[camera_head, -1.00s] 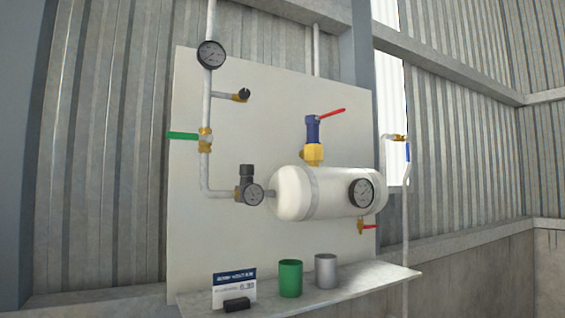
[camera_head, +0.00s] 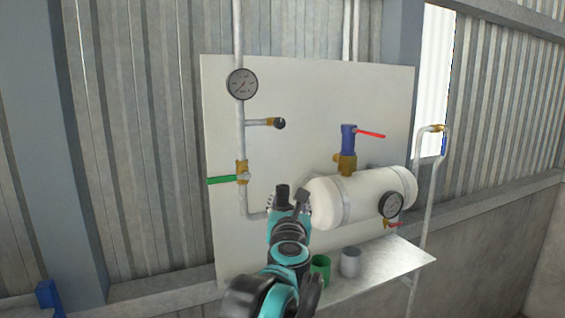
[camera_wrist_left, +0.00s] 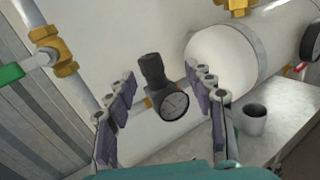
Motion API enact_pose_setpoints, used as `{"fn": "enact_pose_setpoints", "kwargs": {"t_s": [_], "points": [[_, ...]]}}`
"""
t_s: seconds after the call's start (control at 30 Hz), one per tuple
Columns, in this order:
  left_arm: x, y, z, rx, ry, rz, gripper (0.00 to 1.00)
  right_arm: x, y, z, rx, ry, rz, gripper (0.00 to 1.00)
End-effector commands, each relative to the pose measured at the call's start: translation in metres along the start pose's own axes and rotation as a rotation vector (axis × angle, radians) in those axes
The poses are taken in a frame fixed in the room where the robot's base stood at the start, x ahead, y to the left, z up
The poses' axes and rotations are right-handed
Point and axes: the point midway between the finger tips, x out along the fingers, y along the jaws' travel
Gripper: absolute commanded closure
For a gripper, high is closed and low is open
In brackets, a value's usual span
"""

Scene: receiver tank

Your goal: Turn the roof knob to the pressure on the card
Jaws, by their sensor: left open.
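The black knob (camera_head: 283,191) stands on top of the pressure regulator on the pipe left of the white tank. In the left wrist view the knob (camera_wrist_left: 151,69) sits above the regulator's round gauge (camera_wrist_left: 174,106), whose reading is too small to tell. My left gripper (camera_head: 288,203) is in front of the regulator and hides most of it in the head view. In the wrist view its fingers (camera_wrist_left: 162,92) are open, one on each side of the regulator, with gaps to the knob. The card is hidden in the head view. My right gripper is not in view.
The white tank (camera_head: 355,198) is close on the right, with a blue valve with red lever (camera_head: 349,140) above and a gauge (camera_head: 391,205). A green-handled valve (camera_head: 242,174) is left. Green (camera_head: 320,267) and grey cups (camera_head: 350,262) stand on the shelf (camera_head: 395,262).

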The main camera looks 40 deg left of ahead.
Motion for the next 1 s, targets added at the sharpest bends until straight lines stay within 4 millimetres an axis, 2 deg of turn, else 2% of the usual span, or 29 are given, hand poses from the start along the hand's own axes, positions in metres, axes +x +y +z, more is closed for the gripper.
{"fn": "enact_pose_setpoints", "kwargs": {"t_s": [0.03, 0.13, 0.6, 0.73, 0.97, 1.0], "points": [[0.003, 0.007, 0.008, -0.040, 0.008, 0.023, 0.47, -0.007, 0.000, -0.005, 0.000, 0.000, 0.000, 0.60], [0.009, 0.015, 0.010, -0.088, 0.018, 0.049, 0.47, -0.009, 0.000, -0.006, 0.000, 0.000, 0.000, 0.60], [0.074, 0.018, 0.007, -0.093, 0.018, 0.050, 0.47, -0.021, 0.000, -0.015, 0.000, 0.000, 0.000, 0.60], [0.081, 0.018, 0.006, -0.092, 0.018, 0.048, 0.47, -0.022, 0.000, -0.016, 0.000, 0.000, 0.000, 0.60], [0.082, 0.018, 0.006, -0.091, 0.018, 0.047, 0.47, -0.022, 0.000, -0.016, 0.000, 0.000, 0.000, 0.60], [0.082, 0.018, 0.006, -0.091, 0.018, 0.047, 0.49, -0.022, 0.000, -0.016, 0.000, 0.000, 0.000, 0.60]]}}
